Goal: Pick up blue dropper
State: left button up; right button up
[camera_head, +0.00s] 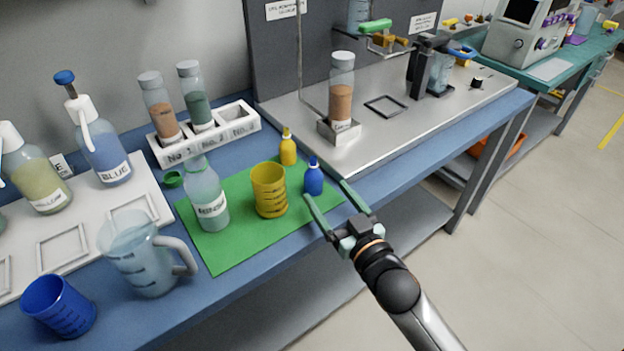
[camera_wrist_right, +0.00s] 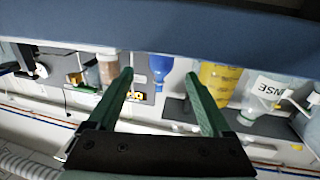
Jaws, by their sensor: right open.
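The blue dropper (camera_head: 313,181) is a small bottle with a dark blue cap, upright on the right part of the green mat (camera_head: 240,245). My right gripper (camera_head: 326,192) reaches in from the lower right, at the table's front edge. It is open and empty, its green fingers pointing toward the dropper. In the right wrist view the blue dropper (camera_wrist_right: 160,66) appears upside down, framed between the tips of the open right gripper (camera_wrist_right: 158,75); contact does not show. My left gripper is in neither view.
A yellow cup (camera_head: 269,192) stands just left of the dropper, and a yellow dropper (camera_head: 288,150) stands behind it. A rinse bottle (camera_head: 207,200) is further left on the mat. A metal platform (camera_head: 400,130) lies to the right. The blue table's front edge runs close by.

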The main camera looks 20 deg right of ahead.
aim_at(318, 182)
jog(key=shift+w+a+r, duration=0.1)
jog(key=shift+w+a, duration=0.1)
jog(key=shift+w, duration=0.85)
jog(key=shift+w+a+f, duration=0.1)
jog(key=shift+w+a, duration=0.15)
jog(key=shift+w, duration=0.85)
jog(key=shift+w+a+r, duration=0.1)
jog(key=shift+w+a, duration=0.1)
jog(key=shift+w, duration=0.85)
grip_shut()
